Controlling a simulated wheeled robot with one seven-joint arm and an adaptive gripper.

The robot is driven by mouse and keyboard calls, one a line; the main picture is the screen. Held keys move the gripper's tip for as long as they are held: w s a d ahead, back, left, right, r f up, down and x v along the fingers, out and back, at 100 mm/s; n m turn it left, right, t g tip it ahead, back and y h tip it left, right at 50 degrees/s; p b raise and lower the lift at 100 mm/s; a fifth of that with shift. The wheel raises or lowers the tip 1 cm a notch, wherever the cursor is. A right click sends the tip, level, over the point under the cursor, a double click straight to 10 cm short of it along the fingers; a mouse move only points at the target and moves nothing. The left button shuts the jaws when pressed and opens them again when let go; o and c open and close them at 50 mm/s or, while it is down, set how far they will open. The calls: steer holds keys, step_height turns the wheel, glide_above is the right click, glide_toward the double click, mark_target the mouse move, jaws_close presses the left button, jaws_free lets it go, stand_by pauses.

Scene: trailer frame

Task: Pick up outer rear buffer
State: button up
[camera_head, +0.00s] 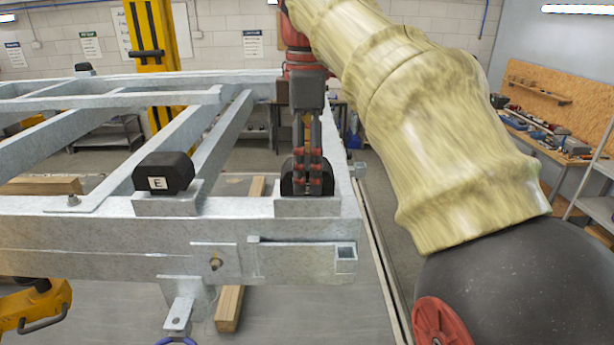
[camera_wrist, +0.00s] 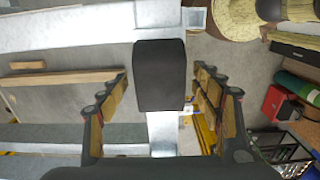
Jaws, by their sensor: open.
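A black block-shaped buffer (camera_head: 289,187) sits on a metal mount at the near right corner of the galvanised trailer frame. My gripper (camera_head: 307,182) points down over it and partly hides it in the head view. In the wrist view, the black buffer (camera_wrist: 160,62) lies between the two spread fingers of my gripper (camera_wrist: 160,80), with a visible gap on each side. The jaws are open and hold nothing. Another black buffer (camera_head: 176,170), with a white label reading E, sits on its own mount further left on the same frame.
The trailer frame (camera_head: 100,232) fills the left and middle, with rails running back. A yellow post (camera_head: 152,60) stands behind it. Wooden beams (camera_head: 229,308) lie below. A workbench with tools (camera_head: 545,135) is at the right. Floor is open right of the frame.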

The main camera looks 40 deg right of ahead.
steer(key=shift+c, duration=0.5)
steer(key=c, duration=1.4)
